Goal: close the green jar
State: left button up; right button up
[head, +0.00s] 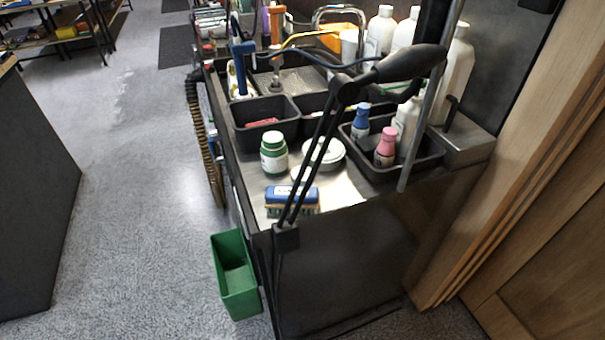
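A round white tin or lid-like disc (324,150) lies just right of the jar, partly hidden behind the thin black lamp arm. Neither of my grippers shows in the head view.
A black lamp (410,62) is clamped at the front edge and crosses over the worktop. A blue brush (290,196) lies in front of the jar. Black trays hold small bottles (385,150) at right. A green bin (236,275) hangs below left.

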aim_at(274, 149)
jog(key=i+j, duration=0.1)
jog(key=j, duration=0.35)
jog(key=i+j, duration=0.15)
jog(key=j, duration=0.3)
jog(key=i+j, duration=0.1)
jog(key=j, duration=0.35)
jog(key=i+j, duration=0.15)
jog(key=j, duration=0.3)
jog(key=z, duration=1.55)
